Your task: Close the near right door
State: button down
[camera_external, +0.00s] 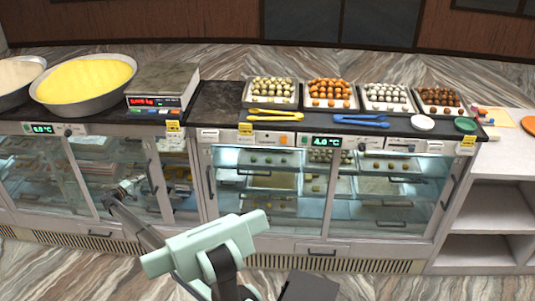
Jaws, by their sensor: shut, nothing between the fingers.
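The right display cabinet has a right-hand glass door (392,216) with a dark handle (447,191) at its right edge. This door looks about flush with the front; I cannot tell whether it stands slightly ajar. The left-hand glass door (268,207) of the same cabinet has its handle (210,183) at the left. The left cabinet also has glass doors (112,172), with a dark handle (153,178). My gripper (137,181) is small in view, in front of the left cabinet's glass. It is shut and empty; contact with the glass cannot be told.
The dark counter top (218,97) bears bowls, a scale (160,88), sweet trays and blue tongs (360,120). Open white shelves (490,210) stand at the right. The wooden floor (40,268) before the cabinets is clear apart from my own arm.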

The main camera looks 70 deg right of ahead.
jog(key=s+d+b, duration=0.3)
jog(key=s, duration=0.6)
jog(key=s+d+b, duration=0.3)
jog(key=s, duration=0.5)
jog(key=shift+s+b, duration=0.35)
jog(key=shift+d+r, duration=0.1)
